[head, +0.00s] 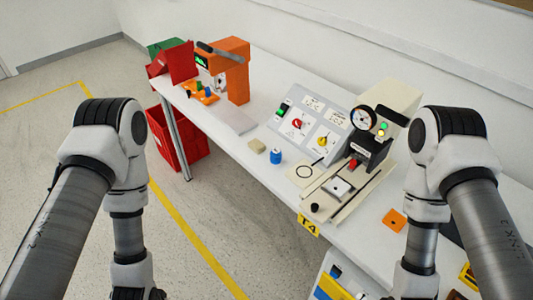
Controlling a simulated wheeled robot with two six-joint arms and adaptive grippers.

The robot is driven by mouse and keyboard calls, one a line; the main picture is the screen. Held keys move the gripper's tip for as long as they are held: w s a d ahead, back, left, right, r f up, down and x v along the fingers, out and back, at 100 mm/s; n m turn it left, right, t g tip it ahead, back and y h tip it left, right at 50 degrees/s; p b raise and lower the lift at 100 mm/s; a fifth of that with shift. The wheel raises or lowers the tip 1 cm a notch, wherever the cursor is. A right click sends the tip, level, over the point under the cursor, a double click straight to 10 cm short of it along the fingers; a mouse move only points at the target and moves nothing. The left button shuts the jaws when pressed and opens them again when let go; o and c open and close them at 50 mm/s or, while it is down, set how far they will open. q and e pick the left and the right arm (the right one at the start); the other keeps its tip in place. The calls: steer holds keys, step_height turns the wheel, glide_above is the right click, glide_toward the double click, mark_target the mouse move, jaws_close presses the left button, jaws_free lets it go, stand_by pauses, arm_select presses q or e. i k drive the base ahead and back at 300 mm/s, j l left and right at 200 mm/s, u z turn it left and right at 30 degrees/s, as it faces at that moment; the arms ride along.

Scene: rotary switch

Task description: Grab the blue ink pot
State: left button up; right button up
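The blue ink pot (276,157) stands upright on the white table, near its front edge and left of the black ring mark. It is small, with a blue body and a lighter top. Nothing touches it. My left gripper (138,294) is only partly in view at the bottom edge, low and well to the left of the pot, in front of the table. My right gripper is below the bottom edge of the picture; only its arm shows at the right.
A beige block (257,146) lies just left of the pot. A control panel (308,127) stands behind it. A pad-printing machine (372,145) with a slide stands to the right. An orange press (236,72) and red bins (180,140) are at the left.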

mark_target(275, 154)
steer(key=i+j+z, duration=0.15)
steer(key=z, duration=0.3)
steer(key=i+j+z, duration=0.15)
steer(key=j+z, duration=0.15)
steer(key=z, duration=0.15)
steer(key=i+j+z, duration=0.1)
steer(key=j+z, duration=0.15)
steer(key=z, duration=0.2)
